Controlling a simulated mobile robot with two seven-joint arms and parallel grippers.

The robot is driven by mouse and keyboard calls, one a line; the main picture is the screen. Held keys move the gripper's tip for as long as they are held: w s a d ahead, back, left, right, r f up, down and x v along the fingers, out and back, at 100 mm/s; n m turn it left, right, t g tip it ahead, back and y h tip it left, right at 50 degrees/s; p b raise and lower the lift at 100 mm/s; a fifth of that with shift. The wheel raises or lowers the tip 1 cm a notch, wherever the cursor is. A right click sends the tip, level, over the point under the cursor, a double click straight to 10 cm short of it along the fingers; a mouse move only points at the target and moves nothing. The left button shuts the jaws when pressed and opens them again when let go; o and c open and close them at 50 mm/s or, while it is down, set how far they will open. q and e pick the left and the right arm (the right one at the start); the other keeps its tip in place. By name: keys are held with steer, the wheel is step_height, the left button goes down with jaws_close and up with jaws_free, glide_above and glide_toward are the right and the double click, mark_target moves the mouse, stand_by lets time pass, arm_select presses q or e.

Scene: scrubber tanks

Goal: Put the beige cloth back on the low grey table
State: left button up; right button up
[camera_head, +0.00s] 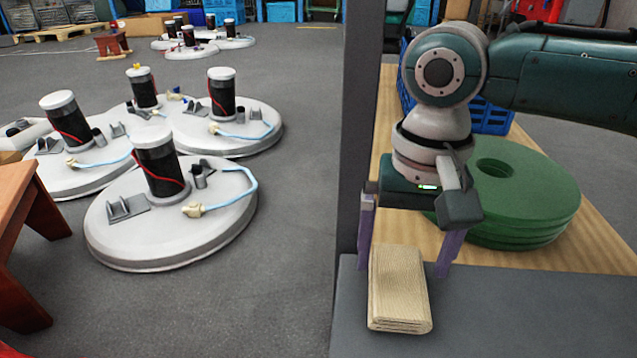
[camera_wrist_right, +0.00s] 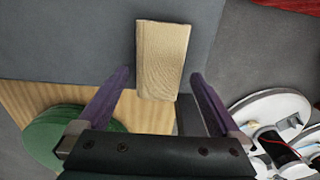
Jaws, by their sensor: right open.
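The beige cloth (camera_head: 398,290) is a folded, layered bundle at the near left part of the low grey table (camera_head: 540,315). It looks to be lying on the grey top; its underside is hidden. My right gripper (camera_head: 407,265) points down at the cloth's far end, with its purple fingers open, one on each side. In the right wrist view the cloth (camera_wrist_right: 162,55) lies ahead of and between the fingertips (camera_wrist_right: 160,82), with gaps on both sides. My left gripper is not in view.
Behind the grey table is a wooden surface (camera_head: 600,235) with stacked green discs (camera_head: 530,195) and a blue crate (camera_head: 495,118). A dark post (camera_head: 357,100) stands just left of my right gripper. Round white scrubber bases (camera_head: 175,235) and a reddish-brown wooden stool (camera_head: 20,200) occupy the left.

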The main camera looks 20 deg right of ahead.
mark_target(399, 274)
step_height(399, 274, up, 9)
steer(key=p, duration=0.5)
steer(key=s+a+f+n+t+y, duration=0.2)
steer(key=s+a+f+n+y, duration=0.1)
steer(key=s+a+n, duration=0.55)
steer(key=s+d+r+t+h, duration=0.1)
steer(key=s+d+r+h, duration=0.1)
steer(key=s+d, duration=0.3)
steer(key=s, duration=0.3)
steer(key=shift+t+h, duration=0.3)
steer(key=shift+h, duration=0.1)
steer(key=shift+p, duration=0.3)
